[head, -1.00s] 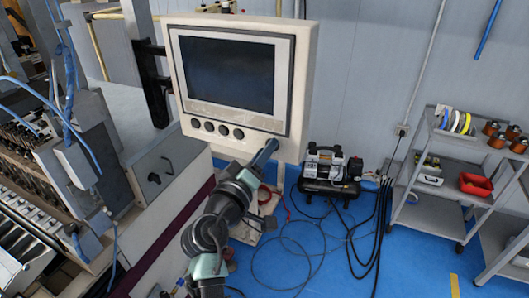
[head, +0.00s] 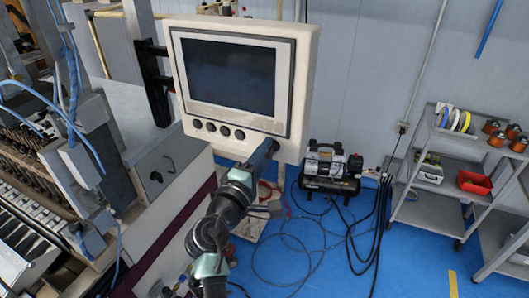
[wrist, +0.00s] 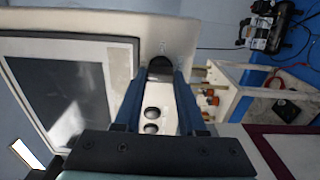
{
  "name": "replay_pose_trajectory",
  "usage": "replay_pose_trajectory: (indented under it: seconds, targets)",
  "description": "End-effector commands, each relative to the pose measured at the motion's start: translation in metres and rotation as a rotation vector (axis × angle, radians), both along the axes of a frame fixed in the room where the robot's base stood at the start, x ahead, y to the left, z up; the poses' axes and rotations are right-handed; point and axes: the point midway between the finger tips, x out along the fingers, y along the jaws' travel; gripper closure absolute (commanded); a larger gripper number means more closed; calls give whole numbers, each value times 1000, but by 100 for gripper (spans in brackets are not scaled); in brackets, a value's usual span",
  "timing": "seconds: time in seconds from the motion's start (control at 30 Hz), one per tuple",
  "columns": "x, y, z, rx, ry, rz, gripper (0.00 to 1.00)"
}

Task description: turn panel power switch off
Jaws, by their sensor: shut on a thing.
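The control panel (head: 300,100) is a cream box with a dark screen (head: 230,75) and a row of several black knobs (head: 218,129) below it. My gripper (head: 268,148) is at the panel's lower right corner, right of that row. In the wrist view, my gripper (wrist: 160,72) has its two blue fingers on either side of a dark round switch (wrist: 161,63) near the panel edge, and is shut on it. Two other black knobs (wrist: 152,120) show between the fingers, nearer the palm. In the head view the held switch is hidden behind my gripper. Its on or off position cannot be read.
A coil-winding machine (head: 60,190) stands at the left, close to my arm. A compressor (head: 330,172) with loose hoses lies on the blue floor behind. A grey shelf cart (head: 425,210) stands at the right.

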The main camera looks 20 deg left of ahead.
Motion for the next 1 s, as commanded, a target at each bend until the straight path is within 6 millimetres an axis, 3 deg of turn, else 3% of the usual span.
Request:
replay_pose_trajectory:
  seconds: [0.47,0.5,0.67,1.0]
  targets:
    - [0,0,-1,-18,2,0,100]
    - [0,0,-1,-18,2,0,58]
    - [0,0,-1,-17,1,0,30]
    - [-2,0,-1,-15,1,0,30]
